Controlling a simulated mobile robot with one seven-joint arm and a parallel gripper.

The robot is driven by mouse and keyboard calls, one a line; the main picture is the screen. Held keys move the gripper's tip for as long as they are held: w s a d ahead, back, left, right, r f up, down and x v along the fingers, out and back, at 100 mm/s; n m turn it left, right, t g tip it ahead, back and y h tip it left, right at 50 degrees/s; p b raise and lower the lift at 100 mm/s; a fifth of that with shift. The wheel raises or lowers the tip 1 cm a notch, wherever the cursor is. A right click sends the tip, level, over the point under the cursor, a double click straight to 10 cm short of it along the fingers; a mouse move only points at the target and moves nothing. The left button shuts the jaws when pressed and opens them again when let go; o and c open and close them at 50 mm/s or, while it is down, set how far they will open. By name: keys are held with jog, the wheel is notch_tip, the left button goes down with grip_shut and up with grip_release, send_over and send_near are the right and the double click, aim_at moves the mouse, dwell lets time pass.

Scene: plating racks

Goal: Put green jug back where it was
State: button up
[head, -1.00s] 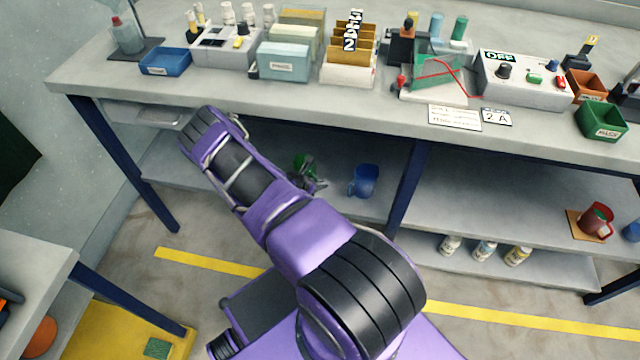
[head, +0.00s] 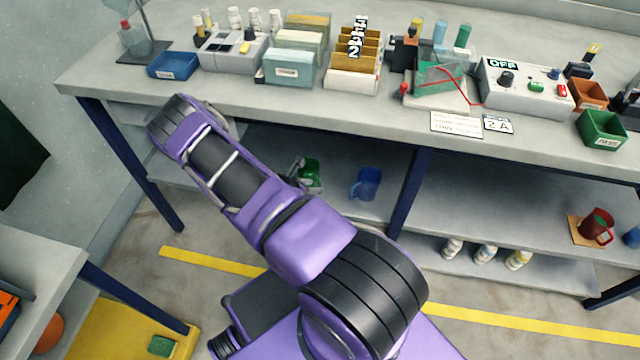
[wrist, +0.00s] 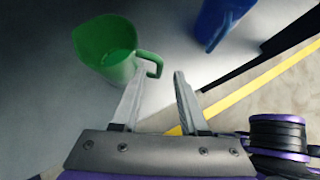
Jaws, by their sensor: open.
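The green jug (head: 313,176) stands upright on the shelf under the bench in the head view, partly covered by my gripper (head: 298,170). In the wrist view the green jug (wrist: 103,45) is at the upper left, its handle pointing right. My gripper (wrist: 160,72) is open, with nothing clasped. The handle lies just by the tip of the left finger; I cannot tell whether they touch. The head view shows little of the fingers.
A blue jug (head: 366,184) stands on the same shelf to the right, also in the wrist view (wrist: 215,22). A dark blue bench leg (head: 408,190) is beyond it. A red mug (head: 594,226) sits far right. The bench top (head: 400,110) overhangs the shelf.

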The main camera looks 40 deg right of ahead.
jog(key=shift+v, duration=2.15)
